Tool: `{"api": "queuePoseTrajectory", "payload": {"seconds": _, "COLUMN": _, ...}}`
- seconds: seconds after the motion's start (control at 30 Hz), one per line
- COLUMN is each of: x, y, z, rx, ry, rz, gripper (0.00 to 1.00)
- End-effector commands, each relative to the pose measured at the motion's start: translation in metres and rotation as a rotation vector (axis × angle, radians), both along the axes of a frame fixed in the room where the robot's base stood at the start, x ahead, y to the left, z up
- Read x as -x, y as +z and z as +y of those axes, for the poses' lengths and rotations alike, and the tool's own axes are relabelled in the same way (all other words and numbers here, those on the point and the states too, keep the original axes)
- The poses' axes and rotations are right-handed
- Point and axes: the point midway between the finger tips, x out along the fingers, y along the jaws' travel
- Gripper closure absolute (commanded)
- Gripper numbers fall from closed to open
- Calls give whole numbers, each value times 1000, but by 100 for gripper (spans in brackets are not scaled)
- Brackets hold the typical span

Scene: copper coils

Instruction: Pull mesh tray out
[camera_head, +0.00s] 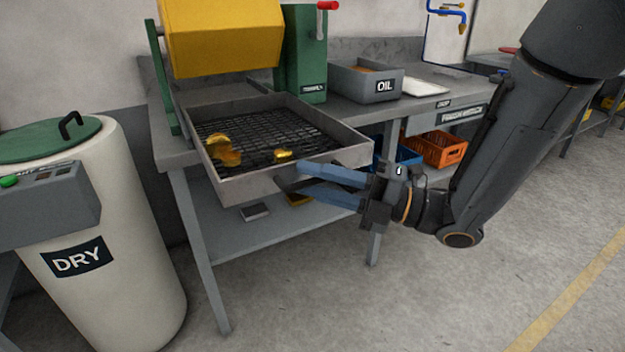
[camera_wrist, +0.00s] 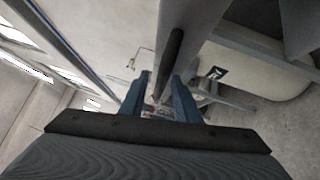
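The mesh tray (camera_head: 232,188) is a grey, shallow, open box with a dark mesh floor. It sits under the yellow drum, with its front part over the bench's front edge. Shiny yellow-copper pieces (camera_head: 222,150) lie on the mesh. My gripper (camera_head: 293,179) is at the tray's front wall, its two blue fingers apart and pointing at it. In the wrist view, a dark bar (camera_wrist: 173,55), seemingly the tray's handle, runs along the grey wall toward the gap between the fingers (camera_wrist: 160,92). Whether the fingers touch it I cannot tell.
A yellow drum (camera_head: 222,38) on a green stand (camera_head: 305,55) is above the tray. A grey OIL bin (camera_head: 366,84) stands right on the bench. A white DRY barrel (camera_head: 120,230) stands left. Orange (camera_head: 441,149) and blue crates are on the lower shelf. The floor in front is clear.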

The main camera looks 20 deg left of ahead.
Motion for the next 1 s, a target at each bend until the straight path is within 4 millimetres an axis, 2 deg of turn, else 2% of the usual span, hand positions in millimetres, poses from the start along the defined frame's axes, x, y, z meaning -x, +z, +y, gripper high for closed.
{"api": "queuePoseTrajectory", "payload": {"seconds": 0.17, "x": -3, "y": -2, "z": -13, "rx": 1, "ry": -4, "rz": 0, "gripper": 71}}
{"api": "queuePoseTrajectory", "payload": {"seconds": 0.4, "x": -9, "y": -8, "z": -52, "rx": -1, "ry": -5, "rz": 0, "gripper": 71}}
{"api": "queuePoseTrajectory", "payload": {"seconds": 0.6, "x": -12, "y": -11, "z": -72, "rx": 1, "ry": -2, "rz": 0, "gripper": 71}}
{"api": "queuePoseTrajectory", "payload": {"seconds": 1.0, "x": -12, "y": -11, "z": -76, "rx": 0, "ry": 0, "rz": 0, "gripper": 71}}
